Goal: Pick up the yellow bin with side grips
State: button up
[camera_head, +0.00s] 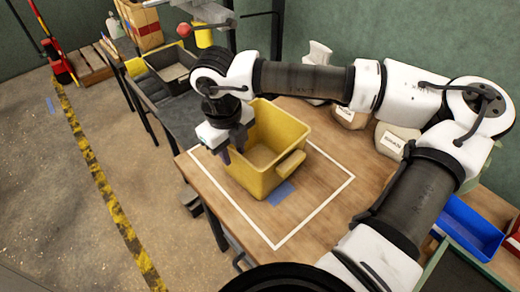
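The yellow bin (259,179) stands upright on the wooden table (312,217), inside a white outlined square. A side grip (291,164) sticks out from its right wall; the opposite grip is hidden behind my gripper. My gripper (236,152) is at the bin's left wall, fingers pointing down by the rim. One finger shows left of the wall. I cannot tell whether the fingers touch the bin or how far apart they are. The part of the bin's inside that shows looks empty.
Labelled sacks (394,142) stand at the back of the table, behind my arm. A blue tray (467,227) is at the right. A dark bench with a grey-yellow crate (172,68) is at the back left. The floor at left is clear, with a striped line.

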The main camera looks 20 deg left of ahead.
aim_at(235, 165)
jog(key=shift+w+f, duration=0.1)
jog(key=shift+f, duration=1.4)
jog(key=shift+c, duration=0.4)
grip_shut()
